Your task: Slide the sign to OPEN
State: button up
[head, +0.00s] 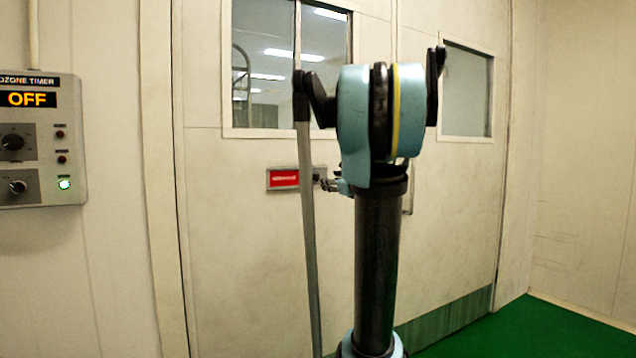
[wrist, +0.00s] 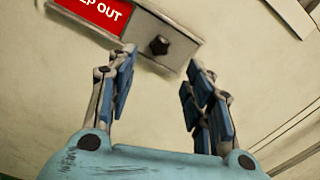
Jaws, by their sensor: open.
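The sign (head: 285,179) is a small red plate in a grey frame on the pale door. In the wrist view its red face (wrist: 100,12) reads "...EP OUT", with the left part cut off by the picture edge. To its right is a grey slider plate (wrist: 181,57) with a dark knob (wrist: 158,45). My gripper (wrist: 161,60) is open, with one fingertip to each side of the knob in the picture. I cannot tell whether the fingers touch it. In the head view my gripper (head: 327,184) is small, just right of the sign, partly hidden by my arm.
The double door (head: 240,260) has windows (head: 466,92) and a handle partly behind my arm. An ozone timer box (head: 40,140) reading OFF is on the left wall. Green floor (head: 530,330) shows clear at lower right.

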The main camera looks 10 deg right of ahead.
aim_at(317, 178)
jog(key=x, duration=1)
jog(key=shift+w, duration=0.2)
jog(key=shift+c, duration=0.6)
grip_shut()
